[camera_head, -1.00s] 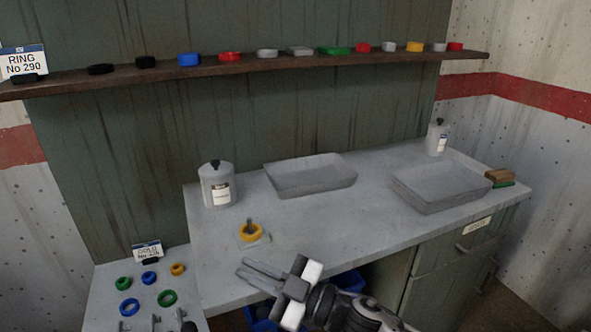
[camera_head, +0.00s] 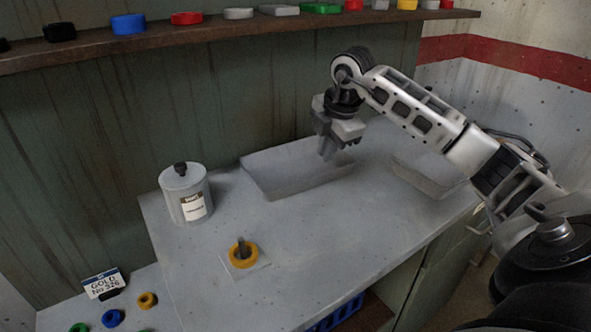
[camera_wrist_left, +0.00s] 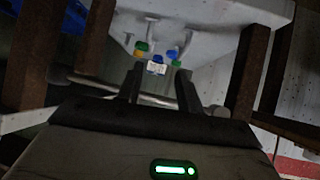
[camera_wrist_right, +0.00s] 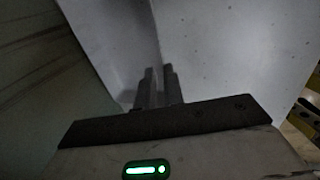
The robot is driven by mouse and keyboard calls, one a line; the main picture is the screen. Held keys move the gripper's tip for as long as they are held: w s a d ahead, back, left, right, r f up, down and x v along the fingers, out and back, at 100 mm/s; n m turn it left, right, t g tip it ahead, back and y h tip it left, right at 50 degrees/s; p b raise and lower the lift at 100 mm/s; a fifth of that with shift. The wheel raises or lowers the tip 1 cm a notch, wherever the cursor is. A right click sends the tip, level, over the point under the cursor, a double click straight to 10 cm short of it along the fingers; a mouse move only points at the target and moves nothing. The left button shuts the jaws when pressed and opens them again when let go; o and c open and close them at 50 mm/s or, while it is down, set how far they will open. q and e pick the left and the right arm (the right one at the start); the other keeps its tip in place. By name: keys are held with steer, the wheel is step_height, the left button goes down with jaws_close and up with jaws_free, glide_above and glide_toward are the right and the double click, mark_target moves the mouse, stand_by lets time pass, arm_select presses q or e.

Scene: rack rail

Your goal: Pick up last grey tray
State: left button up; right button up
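A grey tray (camera_head: 277,178) lies on the counter, left of a second grey tray (camera_head: 428,180) that my right arm partly hides. My right gripper (camera_head: 330,150) points down at the right part of the nearer-left tray, at its rim. In the right wrist view its fingers (camera_wrist_right: 160,78) are close together, with the tray's edge running between them; the tray wall (camera_wrist_right: 122,35) shows beyond. My left gripper (camera_wrist_left: 160,85) shows only in its wrist view, with fingers apart and nothing between them.
A lidded canister (camera_head: 185,194) stands left of the tray. A yellow ring (camera_head: 242,254) sits around a peg in front. A shelf (camera_head: 160,42) with several coloured parts runs above. The counter's front middle (camera_head: 330,240) is clear.

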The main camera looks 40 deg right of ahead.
mark_target(315, 177)
steer(key=p+x, duration=0.1)
steer(key=x, duration=0.9)
steer(key=shift+a, duration=0.2)
jaws_close()
steer(key=shift+r, duration=0.1)
